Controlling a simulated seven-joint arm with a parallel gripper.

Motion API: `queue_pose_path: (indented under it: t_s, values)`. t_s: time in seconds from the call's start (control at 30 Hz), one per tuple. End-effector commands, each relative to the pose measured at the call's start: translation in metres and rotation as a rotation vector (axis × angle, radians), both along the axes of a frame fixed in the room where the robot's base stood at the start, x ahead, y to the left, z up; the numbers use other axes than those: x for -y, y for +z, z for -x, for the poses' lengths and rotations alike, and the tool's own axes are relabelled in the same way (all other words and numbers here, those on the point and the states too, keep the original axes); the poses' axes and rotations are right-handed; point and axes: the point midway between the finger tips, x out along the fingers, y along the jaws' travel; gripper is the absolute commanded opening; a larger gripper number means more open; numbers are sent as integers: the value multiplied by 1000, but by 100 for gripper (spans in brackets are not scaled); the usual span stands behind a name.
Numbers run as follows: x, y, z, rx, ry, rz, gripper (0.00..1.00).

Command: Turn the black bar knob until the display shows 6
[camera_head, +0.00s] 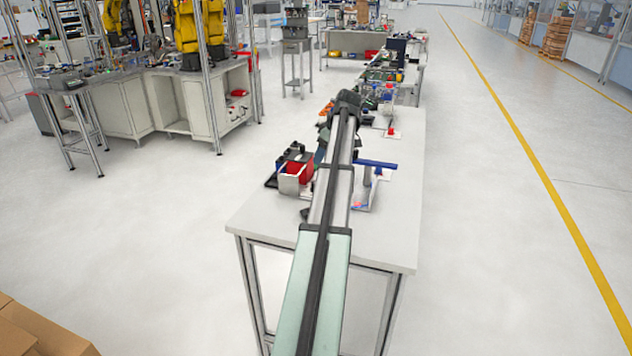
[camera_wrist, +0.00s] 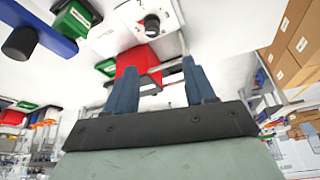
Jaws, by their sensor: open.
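I cannot make out a bar shape or a number display. My gripper (camera_wrist: 159,66) shows two blue fingers, apart, with no object held between them. The knob appears above and between the fingertips in the picture, apart from them. In the head view my arm covers the middle of the table, and I cannot pick out the knob or my fingers there.
A red container (camera_wrist: 137,62) shows behind the fingers. A blue part with a black cylinder (camera_wrist: 20,43) and a green-black box (camera_wrist: 76,18) lie left of the white box. In the head view, a blue bar (camera_head: 375,164) stands right of my arm. The table's near end (camera_head: 385,235) is clear.

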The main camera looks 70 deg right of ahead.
Motion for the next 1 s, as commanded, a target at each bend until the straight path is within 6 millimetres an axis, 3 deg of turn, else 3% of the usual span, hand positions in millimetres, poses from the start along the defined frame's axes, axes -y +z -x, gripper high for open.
queue_pose_path:
  t_s: [0.1,0.27,1.0]
  values:
    - [6,4,14,-6,0,7,54]
    - [7,-5,14,-8,2,7,54]
    - [19,-110,-29,-8,0,6,54]
